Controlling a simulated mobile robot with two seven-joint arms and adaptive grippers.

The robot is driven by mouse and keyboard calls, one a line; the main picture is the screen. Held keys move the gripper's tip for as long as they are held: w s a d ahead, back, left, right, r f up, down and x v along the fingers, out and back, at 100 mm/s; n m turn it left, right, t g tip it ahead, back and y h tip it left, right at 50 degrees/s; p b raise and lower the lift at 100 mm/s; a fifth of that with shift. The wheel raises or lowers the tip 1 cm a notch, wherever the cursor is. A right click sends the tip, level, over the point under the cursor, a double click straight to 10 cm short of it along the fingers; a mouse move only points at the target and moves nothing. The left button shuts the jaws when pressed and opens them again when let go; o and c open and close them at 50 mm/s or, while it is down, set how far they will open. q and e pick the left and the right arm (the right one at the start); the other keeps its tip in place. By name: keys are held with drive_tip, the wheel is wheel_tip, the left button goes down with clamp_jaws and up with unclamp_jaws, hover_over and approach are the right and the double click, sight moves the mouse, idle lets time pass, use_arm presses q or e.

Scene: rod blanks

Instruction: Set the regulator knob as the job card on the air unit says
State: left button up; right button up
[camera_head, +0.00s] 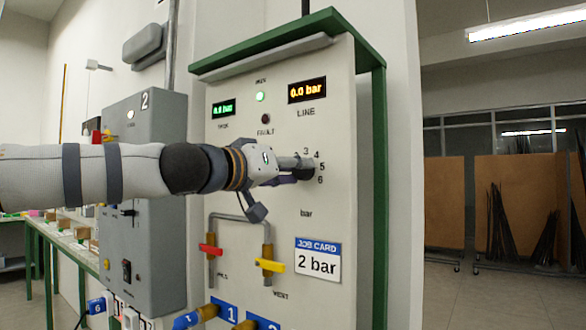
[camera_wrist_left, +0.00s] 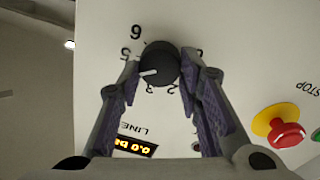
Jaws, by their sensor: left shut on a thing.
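The dark round regulator knob (camera_head: 308,172) is on the air unit's pale front panel, and it shows clearly in the left wrist view (camera_wrist_left: 162,62). My left gripper (camera_head: 296,168) is shut on it, with one finger on each side. The knob's white pointer (camera_wrist_left: 149,72) points between the 5 and the 3 of the scale, towards a spot hidden by a finger. The job card (camera_head: 318,260) below reads "2 bar". The LINE display (camera_head: 307,91) reads 0.0 bar. The TANK display (camera_head: 223,109) is too blurred to read surely. My right gripper is out of view.
Below the knob are a red lever (camera_head: 210,251) and a yellow lever (camera_head: 270,265) on pipes. A grey box (camera_head: 145,200) marked 2 stands left of the panel. A red stop button (camera_wrist_left: 286,133) shows in the left wrist view.

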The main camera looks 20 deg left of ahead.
use_arm(q)
drive_tip(key=n, duration=0.4)
drive_tip(key=shift+f+n, duration=0.2)
drive_tip(key=shift+n, duration=0.2)
drive_tip(key=n, duration=0.5)
drive_tip(key=shift+y, duration=0.3)
drive_tip(key=n, duration=0.5)
drive_tip(key=shift+f+n+t, duration=0.15)
drive_tip(key=shift+n+t, duration=0.15)
drive_tip(key=shift+n+y, duration=0.4)
drive_tip(key=shift+n, duration=2)
drive_tip(key=o, duration=1.2)
drive_tip(key=shift+d, duration=0.1)
